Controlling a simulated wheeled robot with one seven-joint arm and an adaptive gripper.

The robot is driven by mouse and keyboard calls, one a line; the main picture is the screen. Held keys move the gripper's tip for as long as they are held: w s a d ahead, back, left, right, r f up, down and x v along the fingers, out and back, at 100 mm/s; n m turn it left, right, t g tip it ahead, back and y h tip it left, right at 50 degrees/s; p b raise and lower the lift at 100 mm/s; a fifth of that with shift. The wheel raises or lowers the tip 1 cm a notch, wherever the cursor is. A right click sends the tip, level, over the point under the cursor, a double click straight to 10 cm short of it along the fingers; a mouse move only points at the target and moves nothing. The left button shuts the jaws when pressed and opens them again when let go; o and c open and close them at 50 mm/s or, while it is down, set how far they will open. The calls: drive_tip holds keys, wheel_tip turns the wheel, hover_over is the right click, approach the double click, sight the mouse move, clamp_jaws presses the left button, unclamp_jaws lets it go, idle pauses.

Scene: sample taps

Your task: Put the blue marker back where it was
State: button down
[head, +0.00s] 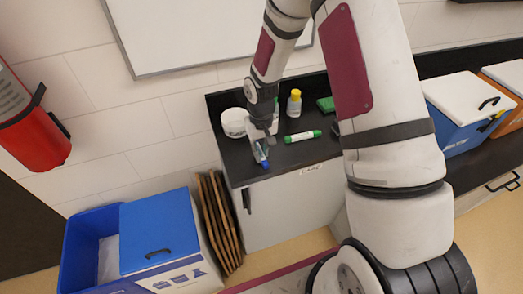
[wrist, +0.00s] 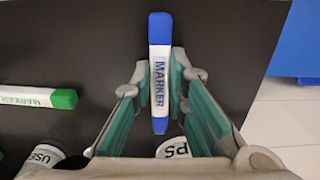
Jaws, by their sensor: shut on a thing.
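The blue marker (wrist: 160,75) is white with blue ends and a MARKER label. In the wrist view it lies lengthwise between the fingers of my gripper (wrist: 161,88), which is shut on it. In the head view the blue marker (head: 262,154) shows below my gripper (head: 265,142), close to the front left edge of the black counter (head: 268,192). A gap under it is too small to judge. A green marker (head: 303,137) lies on the counter to its right; its green end (wrist: 64,98) also shows at the left of the wrist view.
A white tub (head: 233,122) stands behind my gripper at the left. A yellow-capped bottle (head: 294,104) and a green block (head: 326,104) stand farther back. A blue bin (head: 159,238) and brown panels (head: 218,222) are on the floor left of the counter.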

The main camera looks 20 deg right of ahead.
drive_tip(key=shift+f, duration=0.15)
drive_tip(key=c, duration=1.6)
unclamp_jaws()
drive_tip(key=s+r+t+b, duration=0.1)
drive_tip(key=s+r+b, duration=0.15)
drive_tip(key=r, duration=1.85)
drive_tip(key=s+r+t, duration=0.1)
drive_tip(key=s+r, duration=0.3)
drive_tip(key=s, duration=0.2)
drive_tip(key=s+r+t, duration=0.2)
drive_tip(key=s+r, duration=0.3)
drive_tip(key=s, duration=0.2)
drive_tip(key=s+r+t, duration=0.1)
drive_tip(key=s+r, duration=0.4)
drive_tip(key=s, duration=0.1)
drive_tip(key=shift+s+r+t+p, duration=0.2)
drive_tip(key=shift+s+t+p, duration=0.1)
drive_tip(key=shift+p, duration=0.1)
